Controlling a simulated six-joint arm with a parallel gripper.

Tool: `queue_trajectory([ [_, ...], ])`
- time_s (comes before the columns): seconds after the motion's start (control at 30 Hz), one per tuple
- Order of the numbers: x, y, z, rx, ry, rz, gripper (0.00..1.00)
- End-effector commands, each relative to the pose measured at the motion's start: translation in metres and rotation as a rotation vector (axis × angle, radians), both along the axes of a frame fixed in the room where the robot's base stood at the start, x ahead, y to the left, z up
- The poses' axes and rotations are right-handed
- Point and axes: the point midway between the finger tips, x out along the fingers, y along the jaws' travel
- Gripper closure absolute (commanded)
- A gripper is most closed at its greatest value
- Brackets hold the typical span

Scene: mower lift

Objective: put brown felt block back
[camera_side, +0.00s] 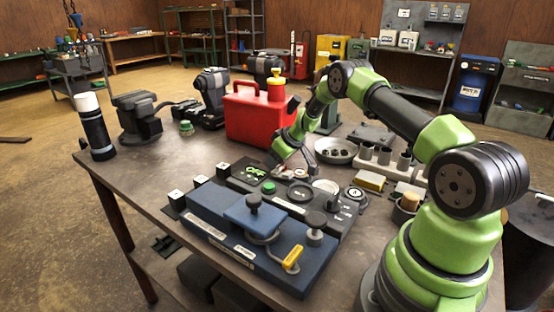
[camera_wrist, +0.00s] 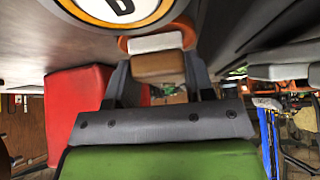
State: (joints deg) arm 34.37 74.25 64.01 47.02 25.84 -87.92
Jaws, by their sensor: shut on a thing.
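My gripper (camera_wrist: 158,72) is shut on the brown felt block (camera_wrist: 158,64), which sits between its two dark fingers in the wrist view. A white piece with an orange edge (camera_wrist: 156,42) shows just beyond the block; I cannot tell whether they touch. In the side view my gripper (camera_side: 284,170) is low over the work table, beside the dark panel with green lettering (camera_side: 256,172). The block is too small to make out clearly there. The blue fixture (camera_side: 215,212) lies in front of that panel.
A red fuel can (camera_side: 250,118) with a yellow cap stands close behind my gripper. A round bowl (camera_side: 336,150) and several grey cylinders (camera_side: 384,156) stand to the right. A disc with a yellow ring (camera_wrist: 122,8) shows in the wrist view. The table's left part (camera_side: 150,165) is fairly clear.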

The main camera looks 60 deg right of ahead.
Motion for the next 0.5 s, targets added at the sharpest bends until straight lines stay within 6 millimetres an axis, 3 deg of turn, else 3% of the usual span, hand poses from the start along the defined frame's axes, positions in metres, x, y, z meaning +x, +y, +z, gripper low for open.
queue_trajectory([
  [0.2,0.0001,0.0,-0.0031,0.0,0.0,0.0,0.74],
  [0.23,0.0001,0.0,-0.0034,0.0,0.0,0.0,0.49],
  [0.27,0.0001,0.0,-0.0031,0.0,0.0,0.0,0.42],
  [0.5,0.0001,0.0,-0.0029,0.0,0.0,0.0,0.41],
])
